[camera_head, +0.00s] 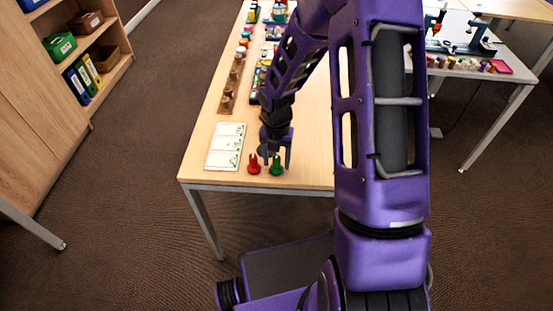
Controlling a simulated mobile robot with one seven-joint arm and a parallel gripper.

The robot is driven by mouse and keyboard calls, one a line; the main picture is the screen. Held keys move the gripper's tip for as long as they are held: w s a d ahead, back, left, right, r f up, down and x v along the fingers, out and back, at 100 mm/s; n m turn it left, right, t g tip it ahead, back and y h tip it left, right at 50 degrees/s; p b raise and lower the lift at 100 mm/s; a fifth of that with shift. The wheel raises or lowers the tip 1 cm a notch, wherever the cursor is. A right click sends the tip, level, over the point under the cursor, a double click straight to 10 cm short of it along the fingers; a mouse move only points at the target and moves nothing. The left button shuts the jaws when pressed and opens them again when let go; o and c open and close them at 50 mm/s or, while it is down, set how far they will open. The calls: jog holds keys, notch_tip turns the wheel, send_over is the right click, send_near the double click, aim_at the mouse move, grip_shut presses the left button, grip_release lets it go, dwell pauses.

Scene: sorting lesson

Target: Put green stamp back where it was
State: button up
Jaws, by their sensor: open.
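The green stamp (277,167) stands upright on the wooden table near its front edge. A red stamp (254,166) stands just to its left, with a small gap between them. My gripper (276,158) points down right at the green stamp, its fingers apart around or just above the stamp's handle. From this view I cannot tell whether the fingers touch it. A white card (226,141) with printed panels lies to the left of the stamps.
Wooden pegs on a strip (232,82) and several small colourful items line the table's left and far side. My arm hides the table's right part. A second table (470,75) stands at the right, shelves (90,40) at the left. The table front (215,178) left of the stamps is clear.

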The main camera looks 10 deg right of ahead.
aim_at(276, 157)
notch_tip(276, 157, up, 12)
jog(key=p, duration=0.2)
jog(key=shift+r+p, duration=0.15)
jog(key=shift+p, duration=0.25)
